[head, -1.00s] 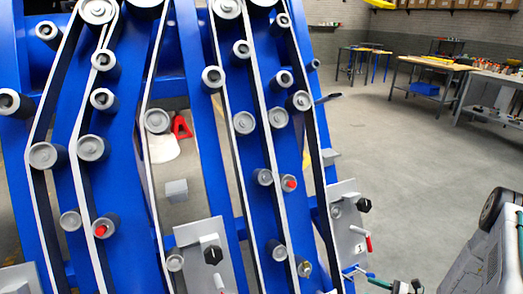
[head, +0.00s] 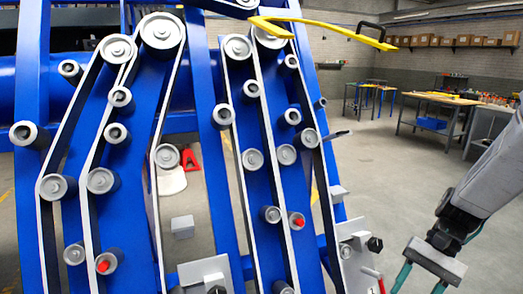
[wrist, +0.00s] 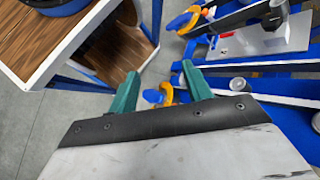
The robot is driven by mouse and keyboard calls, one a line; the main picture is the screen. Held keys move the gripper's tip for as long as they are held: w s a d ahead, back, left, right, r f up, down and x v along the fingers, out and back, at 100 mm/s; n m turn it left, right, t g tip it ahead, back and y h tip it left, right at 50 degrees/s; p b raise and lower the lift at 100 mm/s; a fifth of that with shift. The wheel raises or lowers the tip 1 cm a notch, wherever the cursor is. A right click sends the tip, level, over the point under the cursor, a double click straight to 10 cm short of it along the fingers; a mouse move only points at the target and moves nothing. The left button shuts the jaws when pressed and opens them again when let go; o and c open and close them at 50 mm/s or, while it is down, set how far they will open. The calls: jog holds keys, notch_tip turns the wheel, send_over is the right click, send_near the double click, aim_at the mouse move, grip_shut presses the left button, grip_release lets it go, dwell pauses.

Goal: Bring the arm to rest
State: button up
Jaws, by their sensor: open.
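My gripper (head: 418,282) is at the lower right of the head view, in front of the open floor and to the right of the blue harvester chassis (head: 205,120). Its green fingers run off the bottom edge there. In the wrist view my gripper (wrist: 160,84) shows two green fingers spread apart with nothing between them. Beyond the fingers are blue chassis beams and an orange and blue clamp (wrist: 158,96). A second such clamp (wrist: 184,21) is near the top.
The chassis fills the left and middle, with grey rollers, belts and a protruding plate (head: 356,250). A wood-topped table (wrist: 115,50) is left in the wrist view. Workbenches (head: 440,100) stand far back. Grey floor between is clear.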

jog(key=s+a+r+n+t+h, duration=0.2)
jog(key=s+r+n+t+h, duration=0.1)
jog(key=s+r, duration=0.3)
jog(key=s+a+r+n+t+h, duration=0.3)
jog(key=s+r+n, duration=0.1)
jog(key=s+r, duration=0.3)
notch_tip(320, 180, up, 3)
jog(key=shift+a+f+h, duration=0.15)
jog(key=shift+a+h, duration=0.1)
jog(key=shift+h, duration=0.15)
dwell(2.5)
